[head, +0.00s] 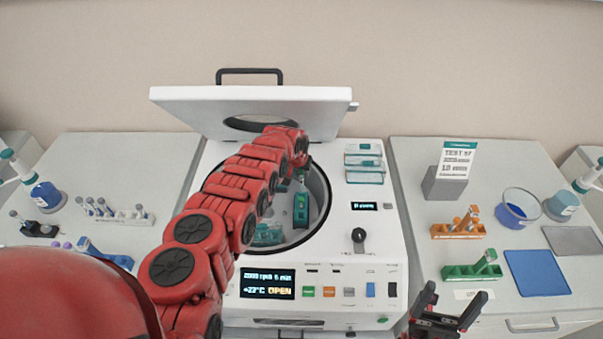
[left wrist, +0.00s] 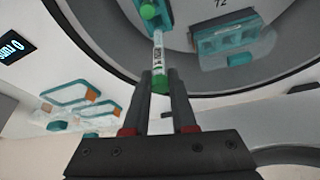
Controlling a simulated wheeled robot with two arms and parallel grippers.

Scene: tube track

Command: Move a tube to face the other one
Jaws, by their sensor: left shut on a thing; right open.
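My left gripper (left wrist: 172,78) is shut on a tube (left wrist: 158,48) with a green cap and a pale labelled body, inside the mouth of the centrifuge (head: 232,270). In the head view my red left arm hides most of that gripper and the tube. A teal bucket (head: 301,212) sits in the bowl; another teal bucket (head: 268,235) is at the lower left. In the left wrist view, a green cap (left wrist: 148,12) shows at the top edge, just beyond the held tube; whether they touch is unclear. My right gripper (head: 447,312) is open and empty at the lower right.
The centrifuge lid (head: 180,102) stands open behind the bowl. Teal-edged boxes (head: 365,160) are stacked right of the bowl. The right table holds an orange rack (head: 445,232), a green rack (head: 480,271), a bowl (head: 518,212) and a blue mat (head: 536,272). Left table has tube racks (head: 118,215).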

